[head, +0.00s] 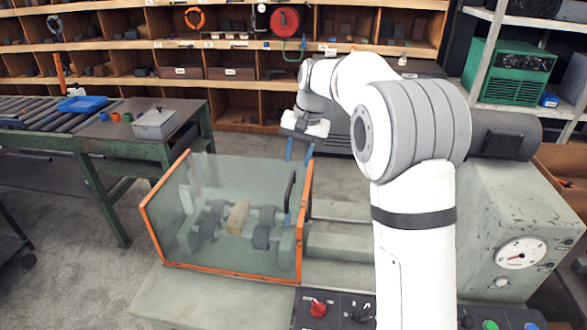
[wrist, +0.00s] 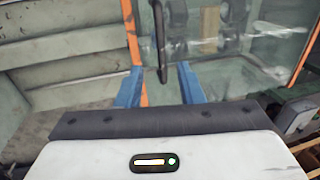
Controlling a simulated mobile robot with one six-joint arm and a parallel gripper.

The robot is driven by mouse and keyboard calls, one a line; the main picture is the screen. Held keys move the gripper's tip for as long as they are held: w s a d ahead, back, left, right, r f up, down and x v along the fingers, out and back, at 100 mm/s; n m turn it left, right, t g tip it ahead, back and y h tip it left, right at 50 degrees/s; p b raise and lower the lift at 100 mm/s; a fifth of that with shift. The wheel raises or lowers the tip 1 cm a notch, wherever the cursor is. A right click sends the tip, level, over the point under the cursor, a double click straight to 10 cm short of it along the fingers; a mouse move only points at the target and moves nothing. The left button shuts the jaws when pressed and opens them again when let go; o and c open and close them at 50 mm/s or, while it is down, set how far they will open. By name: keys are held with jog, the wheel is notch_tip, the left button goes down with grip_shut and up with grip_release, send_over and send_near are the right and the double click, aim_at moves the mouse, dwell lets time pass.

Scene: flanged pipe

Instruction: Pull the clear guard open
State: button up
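The clear guard (head: 170,222) is a see-through box with orange edges, standing over the left part of the grey-green machine bed. Its panel and an orange edge also show in the wrist view (wrist: 228,72). A black upright bar handle (head: 290,192) is on the guard near its right orange edge. My gripper (head: 298,161) is open, with two blue fingers pointing down near the top of the handle. In the wrist view the handle (wrist: 157,35) lines up with the gap between the fingers (wrist: 160,68). I cannot tell whether they touch it.
Inside the guard are dark rollers and a tan block (head: 238,217). Rails (head: 340,221) run right from the guard along the bed. A control panel (head: 335,306) is in front, a gauge (head: 521,253) at right. A green workbench (head: 125,135) stands left, wooden shelving (head: 235,60) behind.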

aim_at(291, 183)
jog(key=f, duration=0.2)
jog(key=a+f+p, duration=0.1)
jog(key=f, duration=0.4)
jog(key=shift+w+a+f, duration=0.2)
jog(key=shift+a+f, duration=0.1)
grip_shut()
jog(key=shift+d, duration=0.1)
